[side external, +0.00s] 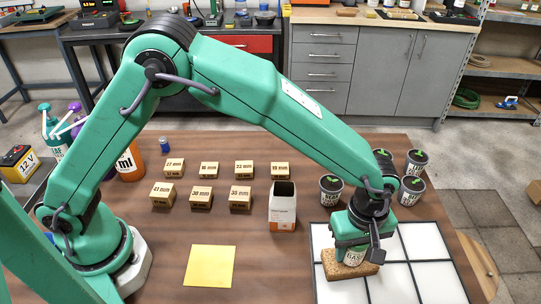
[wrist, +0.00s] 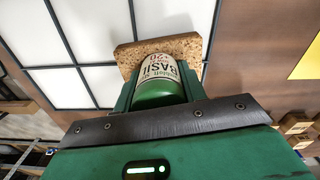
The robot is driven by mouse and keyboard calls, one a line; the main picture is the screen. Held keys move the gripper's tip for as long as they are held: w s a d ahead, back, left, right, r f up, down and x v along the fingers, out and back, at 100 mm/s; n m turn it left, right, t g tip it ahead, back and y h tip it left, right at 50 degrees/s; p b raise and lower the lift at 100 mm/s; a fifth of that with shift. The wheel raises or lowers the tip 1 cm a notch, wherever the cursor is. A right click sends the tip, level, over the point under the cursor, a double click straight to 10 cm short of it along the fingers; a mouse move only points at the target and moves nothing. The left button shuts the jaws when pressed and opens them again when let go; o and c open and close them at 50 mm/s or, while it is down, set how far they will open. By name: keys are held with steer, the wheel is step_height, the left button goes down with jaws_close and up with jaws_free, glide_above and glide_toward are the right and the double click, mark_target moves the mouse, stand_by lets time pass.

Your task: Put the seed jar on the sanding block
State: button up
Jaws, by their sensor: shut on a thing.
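The seed jar (side external: 353,257) has a pale label reading BASIL; in the wrist view its green end (wrist: 158,92) faces the camera. My gripper (side external: 352,250) is shut on the jar, with a finger on each side of it. The sanding block (side external: 346,269) is a brown, speckled, cork-like slab lying on the white panel grid. It also shows in the wrist view (wrist: 186,46), directly beyond the jar. The jar is upright over the block. I cannot tell whether its base touches the block, as the fingers hide part of it.
The white panel grid (side external: 423,240) has black dividers. Several dark-topped pots, one a front pot (side external: 330,190), stand behind it. An open carton (side external: 282,208) stands left of my gripper, with several numbered wooden blocks (side external: 240,198) beyond. A yellow sheet (side external: 209,266) lies on clear table.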

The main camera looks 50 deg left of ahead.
steer(key=shift+f, duration=0.1)
steer(key=o, duration=1)
step_height(320, 180, up, 12)
steer(key=shift+r, duration=0.2)
stand_by(0.4)
